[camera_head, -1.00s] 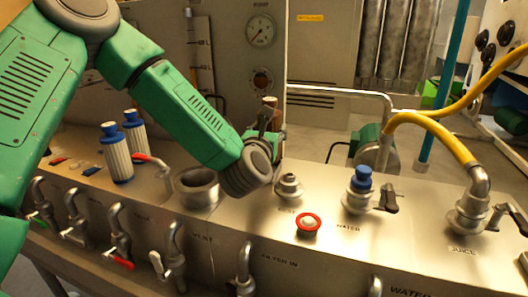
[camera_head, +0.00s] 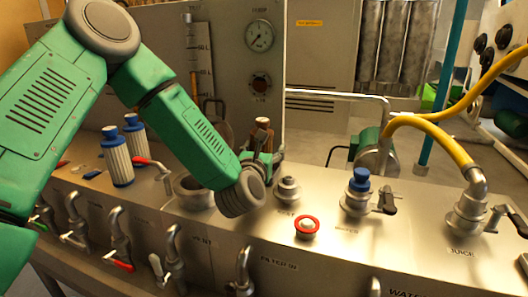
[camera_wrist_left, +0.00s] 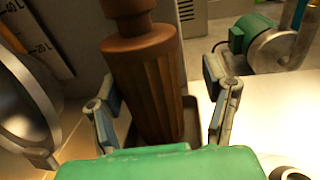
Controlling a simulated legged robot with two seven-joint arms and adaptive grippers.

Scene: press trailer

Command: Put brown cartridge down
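The brown cartridge (camera_wrist_left: 146,85), ribbed with a narrower neck, stands roughly upright between the fingers of my left gripper (camera_wrist_left: 165,100) in the left wrist view. The fingers are apart, with a visible gap between the right finger and the cartridge. The cartridge's lower end is partly hidden by my gripper body, so its contact below cannot be told. In the head view, the cartridge's top (camera_head: 262,124) shows above my left gripper (camera_head: 262,160), near the back panel. My right gripper is not in view.
Two white filters with blue caps (camera_head: 116,160) stand at left. An open round metal housing (camera_head: 192,192) is beside my left wrist. A red-ringed button (camera_head: 307,227), a blue-capped fitting (camera_head: 358,190) and a yellow hose (camera_head: 433,130) are to the right.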

